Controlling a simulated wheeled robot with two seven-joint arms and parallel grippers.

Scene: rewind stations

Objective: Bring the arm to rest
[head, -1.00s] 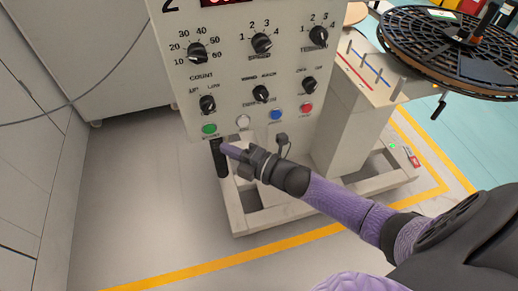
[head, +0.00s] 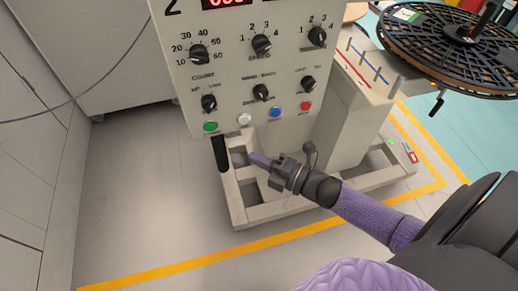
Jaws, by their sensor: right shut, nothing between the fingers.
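My right arm comes in from the lower right in the head view. My right gripper (head: 254,158) is shut and empty. It is in front of the lower part of the rewind station, below the row of coloured buttons and apart from them. The station's control panel (head: 232,85) has several black knobs, a red lit display (head: 228,2), and green (head: 210,126), white (head: 244,119), blue (head: 275,112) and red (head: 305,106) buttons. A black handle (head: 220,154) hangs below the green button, left of my gripper. My left gripper is not in view.
A large black slotted reel (head: 450,50) stands at the upper right. The station's pale base frame (head: 290,207) rests on the floor inside a yellow line (head: 180,270). Grey cabinets (head: 25,160) stand at the left. The floor between them and the station is clear.

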